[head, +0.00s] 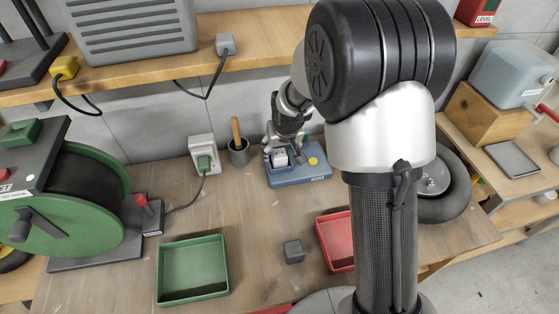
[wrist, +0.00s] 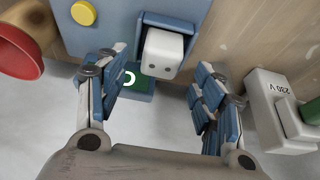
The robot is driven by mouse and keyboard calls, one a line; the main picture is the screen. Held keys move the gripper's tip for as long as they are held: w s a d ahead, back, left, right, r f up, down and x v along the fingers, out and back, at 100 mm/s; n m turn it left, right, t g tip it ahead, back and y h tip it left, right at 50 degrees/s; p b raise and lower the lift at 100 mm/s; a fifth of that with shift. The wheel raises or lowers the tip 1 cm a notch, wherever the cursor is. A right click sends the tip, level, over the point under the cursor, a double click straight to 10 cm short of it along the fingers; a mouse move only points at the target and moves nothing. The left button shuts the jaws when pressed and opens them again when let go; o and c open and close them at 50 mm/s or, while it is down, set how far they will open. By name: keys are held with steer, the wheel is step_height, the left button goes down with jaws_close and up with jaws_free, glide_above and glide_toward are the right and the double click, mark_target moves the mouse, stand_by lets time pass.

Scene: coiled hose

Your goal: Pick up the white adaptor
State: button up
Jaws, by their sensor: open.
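In the head view the adaptor (head: 281,158) shows at the left part of the blue device (head: 300,178), partly covered by my gripper. My gripper (wrist: 160,68) is open, its blue-padded fingers spread on either side of the adaptor in the wrist view. I see no contact. In the head view my gripper (head: 279,142) is over the device's left end.
A green tray (head: 193,236), a dark grey cube (head: 293,251) and a red tray (head: 322,240) lie in front. A shelf (head: 150,58) hangs above.

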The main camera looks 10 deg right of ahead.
steer(key=x, duration=0.2)
steer(key=shift+w+f, duration=0.1)
steer(key=shift+f, duration=0.15)
steer(key=shift+r, duration=0.1)
steer(key=shift+c, duration=0.4)
steer(key=c, duration=1.2)
steer(key=shift+o, duration=0.2)
